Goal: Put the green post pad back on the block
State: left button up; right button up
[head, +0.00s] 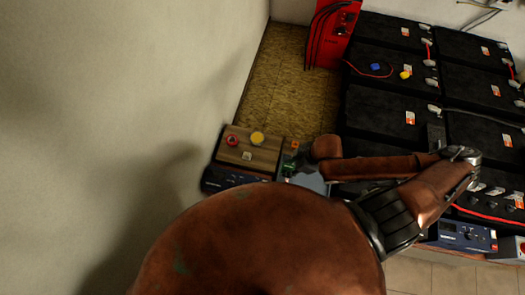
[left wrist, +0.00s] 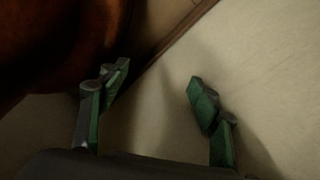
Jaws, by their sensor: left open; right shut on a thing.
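The wooden block (head: 262,163) lies at the lower middle of the head view, against the wall side. A red ring-like pad (head: 232,140) and a yellow round pad (head: 257,138) sit on its top. My right gripper (head: 289,169) is just right of the block, with its fingers mostly hidden by my arm. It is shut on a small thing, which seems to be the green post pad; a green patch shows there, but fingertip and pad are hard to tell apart. My left gripper (left wrist: 158,92) is open and empty in the left wrist view, near the pale wall.
Black batteries (head: 385,107) with cables fill the right side. A blue piece (head: 376,66) and a yellow piece (head: 405,75) lie on them. A red box (head: 331,35) stands at the back. The tan board surface (head: 277,80) behind the block is clear.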

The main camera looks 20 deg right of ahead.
jog(key=shift+s+f, duration=0.2)
jog(key=shift+s, duration=0.1)
jog(key=shift+a+f+n, duration=0.1)
jog(key=shift+f+n, duration=0.1)
jog(key=shift+n, duration=0.1)
jog(key=w+f+b, duration=0.1)
jog(key=b, duration=0.1)
jog(key=w+a+f+b, duration=0.1)
jog(key=w+b, duration=0.1)
jog(key=shift+w, duration=0.15)
jog(key=w+f+b, duration=0.1)
jog(key=w+b, duration=0.2)
jog(key=b, duration=0.3)
send_near(264, 159)
jog(key=shift+a+f, duration=0.55)
jog(key=shift+a, duration=0.25)
jog(key=shift+w+a+f, duration=0.15)
jog(key=shift+w+f, duration=0.4)
jog(key=shift+f, duration=0.05)
notch_tip(264, 159, down, 3)
jog(key=shift+w+f+b, duration=0.1)
jog(key=shift+f+b, duration=0.1)
jog(key=shift+b, duration=0.6)
pick_arm(q)
jog(key=s+f, duration=0.5)
jog(key=f, duration=0.6)
jog(key=shift+s+f+g, duration=0.35)
jog(key=shift+s+g, duration=0.05)
